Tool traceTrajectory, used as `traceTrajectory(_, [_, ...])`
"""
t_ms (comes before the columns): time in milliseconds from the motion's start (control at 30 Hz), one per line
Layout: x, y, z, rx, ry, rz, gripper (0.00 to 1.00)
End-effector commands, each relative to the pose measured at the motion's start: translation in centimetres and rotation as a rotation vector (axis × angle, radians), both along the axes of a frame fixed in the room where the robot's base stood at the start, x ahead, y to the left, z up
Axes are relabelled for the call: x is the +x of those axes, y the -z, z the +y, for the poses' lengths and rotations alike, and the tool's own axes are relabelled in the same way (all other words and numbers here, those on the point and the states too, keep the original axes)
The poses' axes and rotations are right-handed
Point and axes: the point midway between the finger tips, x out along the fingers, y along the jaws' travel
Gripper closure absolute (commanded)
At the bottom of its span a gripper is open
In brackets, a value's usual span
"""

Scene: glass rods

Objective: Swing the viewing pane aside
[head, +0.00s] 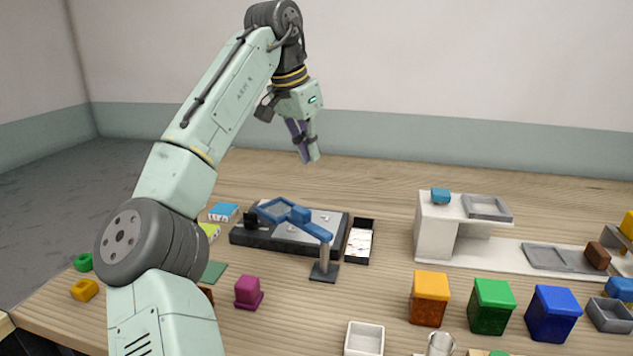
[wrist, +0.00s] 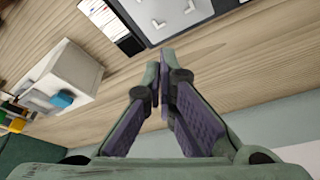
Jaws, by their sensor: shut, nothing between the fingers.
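The viewing pane (head: 275,208) is a blue frame on a blue arm (head: 312,227), carried by a grey post on a dark foot (head: 323,272). The pane lies over the left part of a dark, grey-topped board (head: 290,244). My gripper (head: 311,157) is shut and empty, pointing down, high above and behind the board, apart from the pane. In the wrist view my closed fingers (wrist: 167,56) point toward the board's edge (wrist: 190,30). The pane cannot be made out in that view.
A black tray with white cards (head: 359,244) stands right of the board. A white stand (head: 435,232) is further right. Orange (head: 429,300), green (head: 491,308) and blue (head: 553,315) bins stand in front of it. A magenta block (head: 248,291) lies front left. The table behind the board is clear.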

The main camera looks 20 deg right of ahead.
Motion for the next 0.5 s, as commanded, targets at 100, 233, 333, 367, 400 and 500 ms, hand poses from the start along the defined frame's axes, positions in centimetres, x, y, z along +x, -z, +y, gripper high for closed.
traceTrajectory(100, [-0.1,0.9,-0.2,-0.003,-0.002,0.008,1.00])
traceTrajectory(233, [0.3,2.9,-0.8,0.000,-0.002,0.008,1.00])
traceTrajectory(333, [0.6,5.0,-1.5,0.000,-0.002,0.008,1.00])
traceTrajectory(367, [0.7,5.6,-1.7,0.000,-0.002,0.007,1.00])
traceTrajectory(400, [0.8,6.4,-2.0,0.000,-0.002,0.007,1.00])
traceTrajectory(500, [1.1,8.4,-2.6,-0.001,-0.001,0.006,1.00])
